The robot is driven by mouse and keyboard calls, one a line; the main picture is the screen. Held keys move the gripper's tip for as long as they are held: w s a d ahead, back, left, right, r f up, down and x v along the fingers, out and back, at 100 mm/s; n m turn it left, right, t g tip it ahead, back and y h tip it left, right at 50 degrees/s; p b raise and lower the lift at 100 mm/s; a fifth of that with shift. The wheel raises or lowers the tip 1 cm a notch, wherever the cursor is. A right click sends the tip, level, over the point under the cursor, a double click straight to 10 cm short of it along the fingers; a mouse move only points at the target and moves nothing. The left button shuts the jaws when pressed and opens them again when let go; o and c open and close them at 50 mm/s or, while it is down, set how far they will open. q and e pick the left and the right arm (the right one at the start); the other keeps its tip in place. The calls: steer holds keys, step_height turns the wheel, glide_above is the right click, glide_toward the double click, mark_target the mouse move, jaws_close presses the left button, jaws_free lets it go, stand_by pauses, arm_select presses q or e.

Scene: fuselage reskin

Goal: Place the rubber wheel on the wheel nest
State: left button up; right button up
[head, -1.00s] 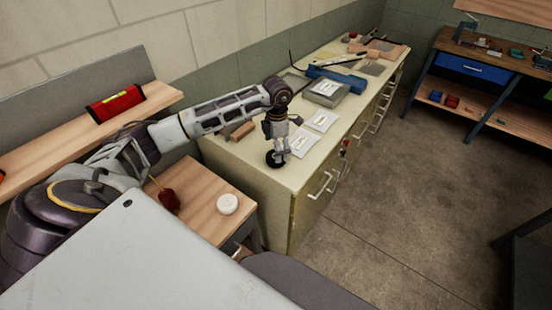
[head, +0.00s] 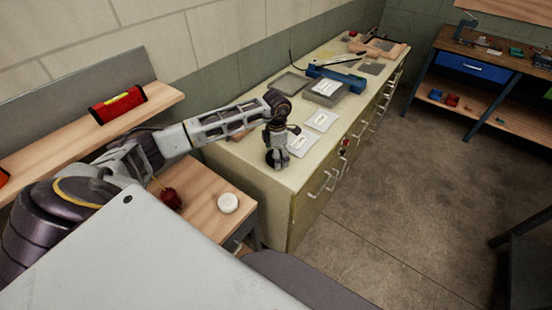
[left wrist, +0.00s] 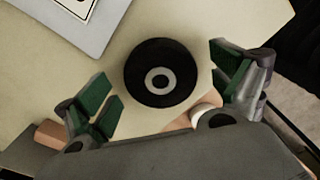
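The black rubber wheel (left wrist: 135,80) has a pale ring at its hub and shows face-on in the left wrist view, over the cream cabinet top. In the head view it is a dark round shape (head: 271,159) near the front left end of that top, partly behind my gripper. My left gripper (head: 279,155) points down at it. In the left wrist view its green-padded fingers (left wrist: 162,85) stand apart on either side of the wheel, with small gaps visible. I cannot pick out a wheel nest with certainty. My right gripper is not in view.
The cream cabinet (head: 275,190) holds white labelled sheets (head: 321,121), a grey box (head: 325,93) and a blue tool (head: 337,77). A wooden side table (head: 200,207) carries a white puck (head: 228,203) and a dark red object (head: 170,199). Open floor lies to the right.

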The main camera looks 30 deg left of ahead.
arm_select(q)
steer(key=c, duration=1.2)
steer(key=shift+r, duration=0.1)
steer(key=shift+r+b, duration=0.9)
steer(key=shift+r, duration=4.05)
